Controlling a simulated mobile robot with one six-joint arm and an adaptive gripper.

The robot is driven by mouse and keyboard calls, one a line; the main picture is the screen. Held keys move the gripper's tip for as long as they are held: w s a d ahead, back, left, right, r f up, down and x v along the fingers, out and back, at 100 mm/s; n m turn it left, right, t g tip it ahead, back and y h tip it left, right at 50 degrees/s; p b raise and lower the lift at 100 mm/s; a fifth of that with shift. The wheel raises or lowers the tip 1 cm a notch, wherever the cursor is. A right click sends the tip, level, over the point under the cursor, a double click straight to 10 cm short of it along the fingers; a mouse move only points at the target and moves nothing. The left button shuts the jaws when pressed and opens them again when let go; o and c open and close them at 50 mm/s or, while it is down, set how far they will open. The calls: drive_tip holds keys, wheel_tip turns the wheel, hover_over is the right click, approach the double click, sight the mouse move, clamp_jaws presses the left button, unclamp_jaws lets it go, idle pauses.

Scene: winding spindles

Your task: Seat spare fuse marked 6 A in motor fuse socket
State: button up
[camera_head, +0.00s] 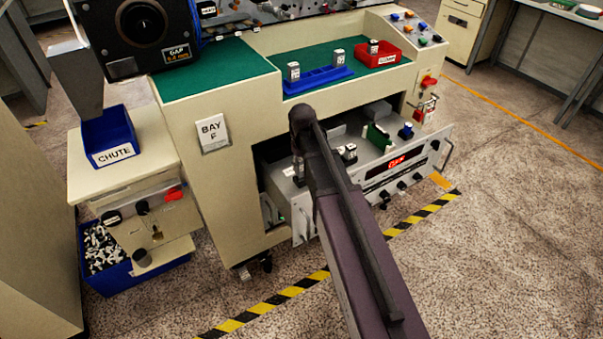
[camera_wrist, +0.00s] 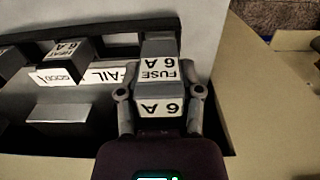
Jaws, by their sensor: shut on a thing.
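My gripper (camera_wrist: 158,94) is shut on a grey fuse (camera_wrist: 158,72) whose white labels read "FUSE 6 A" and "6 A". One finger presses each side of it. The fuse is over or at the right end of a dark frame with a light label strip (camera_wrist: 108,75) reading "FAIL" and "GOOD". I cannot tell whether it is in a socket or above it. In the head view, my arm mostly hides the gripper over the open drawer (camera_head: 400,180). The motor fuse socket's own label is not readable.
Another 6 A fuse (camera_wrist: 68,55) stands left of the gripper. On the green bench top, a blue rack (camera_head: 318,80) holds two grey fuses, and a red tray (camera_head: 388,58) holds another. A small green part (camera_head: 377,137) stands in the drawer. The bench edge is close above the drawer.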

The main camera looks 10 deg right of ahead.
sight(302, 172)
drive_tip(key=shift+f+b, duration=1.65)
drive_tip(key=shift+f, duration=0.1)
drive_tip(key=shift+f, duration=0.2)
drive_tip(key=o, duration=1.1)
drive_tip(key=shift+r, duration=0.25)
wheel_tip(302, 172, up, 12)
drive_tip(key=p, duration=1.2)
drive_tip(key=shift+s, duration=0.1)
